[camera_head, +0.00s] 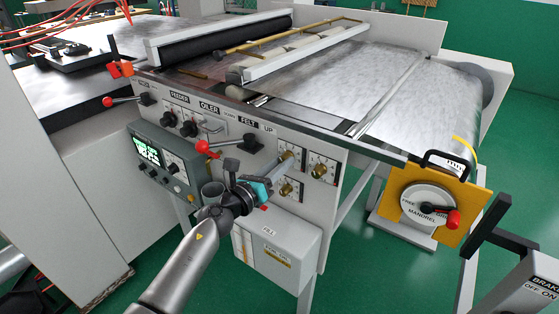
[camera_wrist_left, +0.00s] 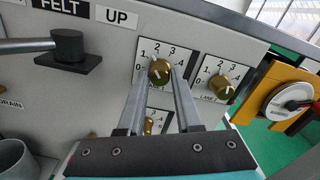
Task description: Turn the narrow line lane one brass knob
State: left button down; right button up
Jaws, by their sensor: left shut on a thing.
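The brass knob of lane one (camera_wrist_left: 159,71) sits on a white scale plate marked 0 to 4, on the grey front panel. My left gripper (camera_head: 289,158) is shut on it, its two long fingers on either side of the knob in the left wrist view (camera_wrist_left: 160,78). The plate's lower label is partly hidden by the fingers. A pale mark shows on the knob's face, but its exact setting is hard to read. In the head view the fingers cover most of this knob. My right gripper is not in view.
A second brass knob (camera_wrist_left: 221,87) is just right, and another (camera_head: 289,188) lies below. The felt lever (camera_wrist_left: 68,45) is to the left. A white box (camera_head: 275,250) hangs beneath. The yellow mandrel plate (camera_head: 470,205) stands to the right.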

pick_arm(q)
jog(key=n+p, duration=0.4)
jog(key=n, duration=0.8)
dwell(0.5)
jog(key=c, duration=0.6)
grip_release()
jog(key=shift+p+v, duration=0.75)
jog(key=shift+v, duration=6.9)
